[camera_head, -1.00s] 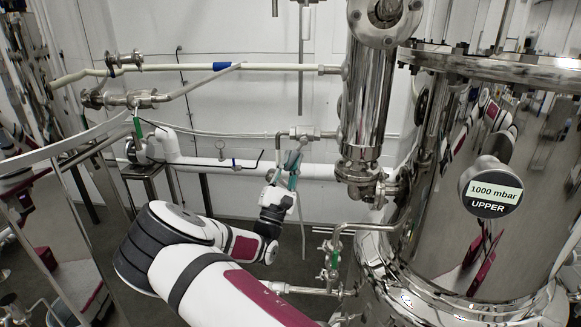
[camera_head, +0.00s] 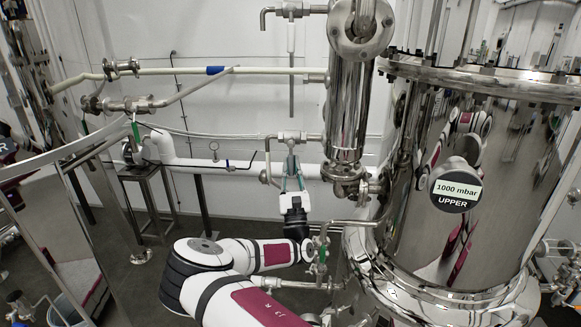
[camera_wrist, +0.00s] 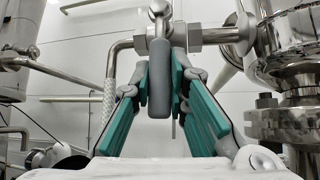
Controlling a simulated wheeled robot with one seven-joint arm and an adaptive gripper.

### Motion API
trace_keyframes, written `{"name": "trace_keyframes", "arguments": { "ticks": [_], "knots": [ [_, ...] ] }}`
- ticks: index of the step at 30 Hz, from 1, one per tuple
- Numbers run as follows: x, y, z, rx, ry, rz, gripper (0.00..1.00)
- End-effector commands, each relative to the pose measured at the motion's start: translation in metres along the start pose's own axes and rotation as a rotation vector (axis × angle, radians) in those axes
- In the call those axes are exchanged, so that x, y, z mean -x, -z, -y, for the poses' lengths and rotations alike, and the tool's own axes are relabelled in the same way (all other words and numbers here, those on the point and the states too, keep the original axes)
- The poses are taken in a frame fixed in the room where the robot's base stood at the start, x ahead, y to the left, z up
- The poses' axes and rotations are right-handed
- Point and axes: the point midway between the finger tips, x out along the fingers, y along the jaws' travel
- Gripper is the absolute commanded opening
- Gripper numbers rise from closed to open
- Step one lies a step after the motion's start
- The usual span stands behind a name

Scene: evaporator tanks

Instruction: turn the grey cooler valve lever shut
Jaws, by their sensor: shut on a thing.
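The grey cooler valve lever (camera_wrist: 159,82) hangs straight down from its valve in the wrist view, between my teal finger pads. My gripper (camera_wrist: 160,88) is shut on it, one finger on each side. In the head view my gripper (camera_head: 291,178) points up from below at the valve (camera_head: 291,137), which sits on a short pipe left of the steel column. There the fingers hide most of the lever.
The steel column (camera_head: 346,110) and the large tank (camera_head: 450,190) stand to the right. A green-handled valve (camera_head: 321,251) on a lower pipe is close to my wrist. A white pipe (camera_head: 230,165) runs behind. A small stand (camera_head: 148,190) is at the left.

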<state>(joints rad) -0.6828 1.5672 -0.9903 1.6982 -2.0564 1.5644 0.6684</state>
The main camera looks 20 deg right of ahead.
Motion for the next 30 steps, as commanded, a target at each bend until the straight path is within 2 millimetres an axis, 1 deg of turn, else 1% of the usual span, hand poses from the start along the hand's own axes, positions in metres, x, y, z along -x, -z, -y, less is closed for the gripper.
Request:
{"name": "trace_keyframes", "arguments": {
  "ticks": [10,11,12,13,23,26,29,30],
  "knots": [
    [0.001,0.001,0.000,0.006,-0.004,-0.002,0.00],
    [0.001,0.001,0.000,0.006,-0.004,-0.002,0.19],
    [0.001,0.001,0.000,0.006,-0.003,-0.002,0.28],
    [0.001,0.001,0.000,0.005,-0.003,-0.002,0.35],
    [0.002,0.000,0.000,0.004,-0.001,-0.001,0.35],
    [0.009,0.001,0.000,0.004,-0.002,-0.003,0.35],
    [0.023,0.001,0.000,0.005,-0.002,-0.003,0.35],
    [0.030,0.001,0.000,0.005,-0.003,-0.004,0.35]
  ]
}}
